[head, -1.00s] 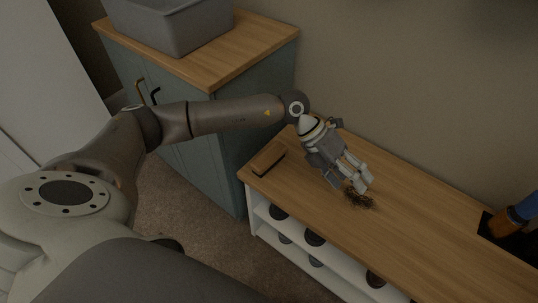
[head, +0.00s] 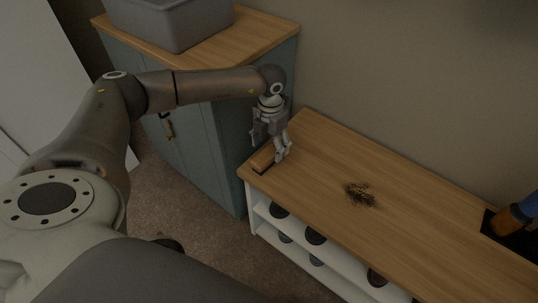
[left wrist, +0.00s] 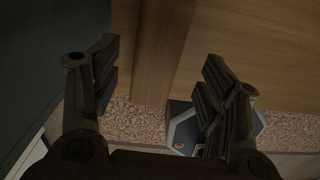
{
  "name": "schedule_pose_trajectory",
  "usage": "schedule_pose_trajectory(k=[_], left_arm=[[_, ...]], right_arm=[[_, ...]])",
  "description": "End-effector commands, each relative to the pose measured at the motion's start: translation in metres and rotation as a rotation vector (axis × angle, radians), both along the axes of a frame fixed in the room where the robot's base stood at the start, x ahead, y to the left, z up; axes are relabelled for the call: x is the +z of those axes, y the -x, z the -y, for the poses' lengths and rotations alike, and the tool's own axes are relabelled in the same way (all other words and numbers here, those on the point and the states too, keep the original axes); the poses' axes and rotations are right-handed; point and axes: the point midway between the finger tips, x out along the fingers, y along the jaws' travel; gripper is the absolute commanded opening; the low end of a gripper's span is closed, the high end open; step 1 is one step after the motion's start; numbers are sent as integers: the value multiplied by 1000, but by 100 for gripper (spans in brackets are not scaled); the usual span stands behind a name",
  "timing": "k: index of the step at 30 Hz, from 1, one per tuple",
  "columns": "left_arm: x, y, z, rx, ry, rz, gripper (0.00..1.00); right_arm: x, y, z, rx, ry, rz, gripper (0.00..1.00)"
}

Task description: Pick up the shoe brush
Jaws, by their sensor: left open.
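The shoe brush (head: 262,159) is a brown wooden block lying at the near left end of the wooden bench top. My left gripper (head: 270,150) is pointing down right at the brush, with its fingers over and beside it. In the left wrist view a brown wooden bar, which looks like the brush (left wrist: 158,55), runs between the two open fingers of my left gripper (left wrist: 160,85). The fingers appear apart from it. Part of the brush is hidden behind the gripper in the head view. My right gripper is not in view.
The bench (head: 420,215) has a dark tangled patch (head: 360,194) on its top. Several dark round items sit on its white shelves. A blue and orange object (head: 514,216) stands far right. A blue-green cabinet (head: 222,140) with a grey bin (head: 172,22) stands close left.

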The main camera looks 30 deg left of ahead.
Motion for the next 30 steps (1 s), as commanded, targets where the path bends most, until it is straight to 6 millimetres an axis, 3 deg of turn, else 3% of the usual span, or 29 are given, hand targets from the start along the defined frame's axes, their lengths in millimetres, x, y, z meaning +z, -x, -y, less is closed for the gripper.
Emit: schedule_pose_trajectory(k=[9, 16, 28, 30], left_arm=[[-45, 1, -4, -1, 1, -2, 68], [-47, 1, -4, -1, 1, -1, 68], [-46, 1, -4, 0, 1, -1, 18], [-46, 1, -4, 0, 1, 0, 16]], right_arm=[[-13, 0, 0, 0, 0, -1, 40], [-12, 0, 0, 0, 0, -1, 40], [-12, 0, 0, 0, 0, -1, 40], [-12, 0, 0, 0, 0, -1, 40]])
